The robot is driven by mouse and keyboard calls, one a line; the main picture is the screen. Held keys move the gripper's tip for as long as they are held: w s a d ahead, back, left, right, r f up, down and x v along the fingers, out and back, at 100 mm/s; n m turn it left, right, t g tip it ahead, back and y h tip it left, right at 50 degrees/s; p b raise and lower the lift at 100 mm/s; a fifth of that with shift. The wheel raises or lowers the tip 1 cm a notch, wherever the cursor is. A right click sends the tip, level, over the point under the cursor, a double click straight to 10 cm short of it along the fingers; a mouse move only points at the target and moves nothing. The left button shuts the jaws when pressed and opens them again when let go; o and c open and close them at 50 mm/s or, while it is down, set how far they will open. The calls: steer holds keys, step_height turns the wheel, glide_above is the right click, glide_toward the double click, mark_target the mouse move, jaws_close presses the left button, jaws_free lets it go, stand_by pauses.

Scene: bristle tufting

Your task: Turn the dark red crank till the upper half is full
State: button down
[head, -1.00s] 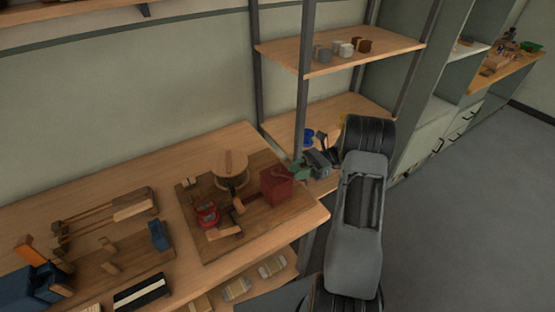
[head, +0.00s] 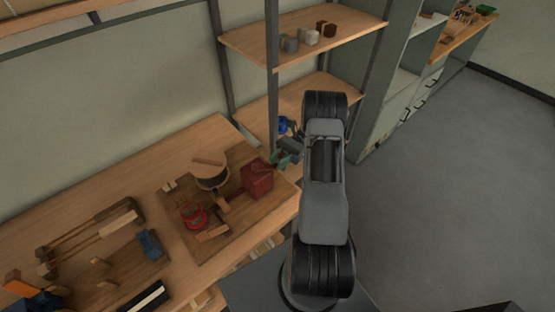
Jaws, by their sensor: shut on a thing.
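A dark red box (head: 257,180) stands at the right end of a wooden base board (head: 172,210) on the bench. My gripper (head: 279,162) is at the box's upper right side, with greenish fingers close against it. It is shut on a small part there, apparently the crank's handle, which the fingers mostly hide. A round drum with a pale wooden top (head: 209,170) stands left of the box. Its face is too small to tell how full either half is. A bright red round part (head: 193,215) sits at the board's front left.
A dark shelf post (head: 272,75) rises just behind my gripper. Small blocks (head: 311,38) stand on the upper shelf. Open floor (head: 430,200) lies to the right.

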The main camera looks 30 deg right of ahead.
steer(key=c, duration=0.9)
jaws_free()
steer(key=s+a+r, duration=0.1)
steer(key=s+r, duration=0.3)
steer(key=s+a+r, duration=0.1)
steer(key=s+r, duration=0.3)
steer(key=s, duration=0.1)
steer(key=s+a+r, duration=0.2)
steer(key=s+r, duration=0.2)
steer(key=r, duration=0.1)
steer(key=shift+s, duration=0.3)
